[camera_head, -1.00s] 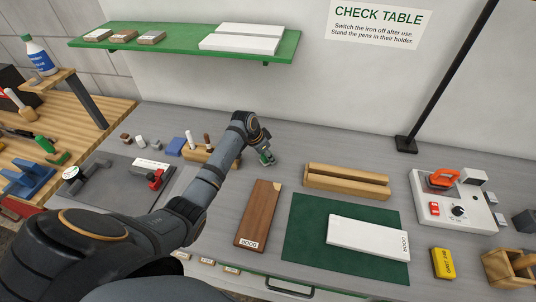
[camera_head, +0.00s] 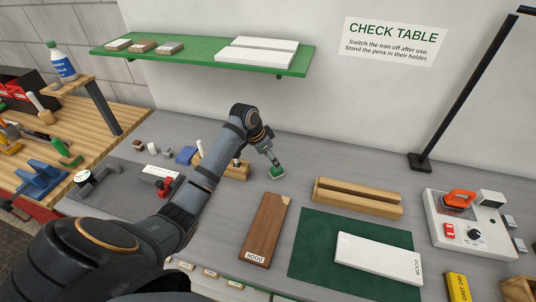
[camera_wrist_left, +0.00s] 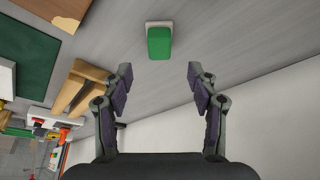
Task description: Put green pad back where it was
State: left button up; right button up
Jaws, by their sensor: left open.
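The green pad (camera_head: 277,172) lies on the grey table, just right of the wooden pen block. In the left wrist view the green pad (camera_wrist_left: 159,42) shows a white part at its far edge, and lies ahead of the fingertips, between their lines. My left gripper (camera_head: 272,158) is above and beside the pad in the head view. In the left wrist view my left gripper (camera_wrist_left: 159,75) is open and empty, its two fingers wide apart. My right gripper is not in view.
A brown wood board (camera_head: 265,230) lies in front of the pad. A slotted wooden stand (camera_head: 357,198) is to the right. A white board (camera_head: 378,258) lies on a dark green mat (camera_head: 312,225). The wooden pen block (camera_head: 235,171) is close on the left.

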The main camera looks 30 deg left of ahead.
pick_arm(q)
jog(key=v, duration=0.4)
jog(key=shift+r, duration=0.1)
